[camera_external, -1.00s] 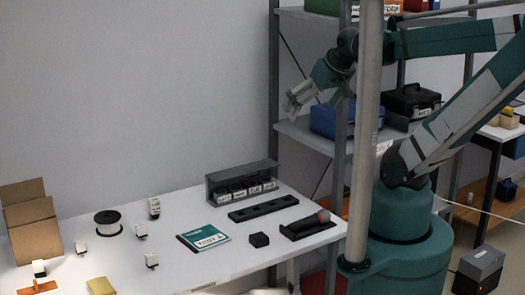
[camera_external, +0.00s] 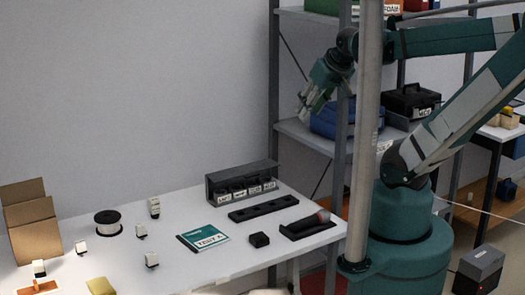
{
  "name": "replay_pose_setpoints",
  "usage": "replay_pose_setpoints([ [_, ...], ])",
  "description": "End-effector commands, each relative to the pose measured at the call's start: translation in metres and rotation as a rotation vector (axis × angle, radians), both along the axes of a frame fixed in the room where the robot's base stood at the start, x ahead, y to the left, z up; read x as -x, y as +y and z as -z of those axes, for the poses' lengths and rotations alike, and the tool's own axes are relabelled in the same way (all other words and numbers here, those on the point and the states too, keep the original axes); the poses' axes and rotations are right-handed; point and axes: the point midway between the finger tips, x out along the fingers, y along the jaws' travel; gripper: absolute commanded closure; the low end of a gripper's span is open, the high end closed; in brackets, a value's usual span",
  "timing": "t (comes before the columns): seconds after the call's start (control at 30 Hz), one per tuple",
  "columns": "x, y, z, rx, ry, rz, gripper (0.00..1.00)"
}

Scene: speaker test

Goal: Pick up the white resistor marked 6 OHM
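Several small white blocks that look like resistors are on the white table: one at the back (camera_external: 154,207), one in front of it (camera_external: 141,230), one nearer the front (camera_external: 151,260), one farther left (camera_external: 81,247) and one at the far left (camera_external: 39,268). Their markings are too small to read, so I cannot tell which is 6 OHM. My gripper (camera_external: 303,113) is high above the table's back right, in front of the shelf rack and well away from the blocks. It points down and slightly left. No object shows in it; its finger opening is unclear.
A black rack with labelled slots (camera_external: 242,180), a black strip (camera_external: 263,209), a teal book (camera_external: 204,240), a small black box (camera_external: 259,240) and a microphone in a holder (camera_external: 308,225) occupy the right. A wire spool (camera_external: 108,222) and cardboard box (camera_external: 33,237) stand left. A grey post (camera_external: 364,140) stands before my arm.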

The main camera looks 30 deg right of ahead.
Motion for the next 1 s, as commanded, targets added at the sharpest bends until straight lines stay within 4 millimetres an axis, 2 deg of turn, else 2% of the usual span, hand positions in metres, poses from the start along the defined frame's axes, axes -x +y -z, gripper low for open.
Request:
replay_pose_setpoints([
  [0.17,-0.011,0.009,-0.005,-0.031,0.008,0.019,0.68],
  [0.37,-0.033,0.027,-0.012,-0.100,0.027,0.065,0.68],
  [1.0,-0.119,0.118,-0.022,-0.351,0.136,0.266,0.68],
])
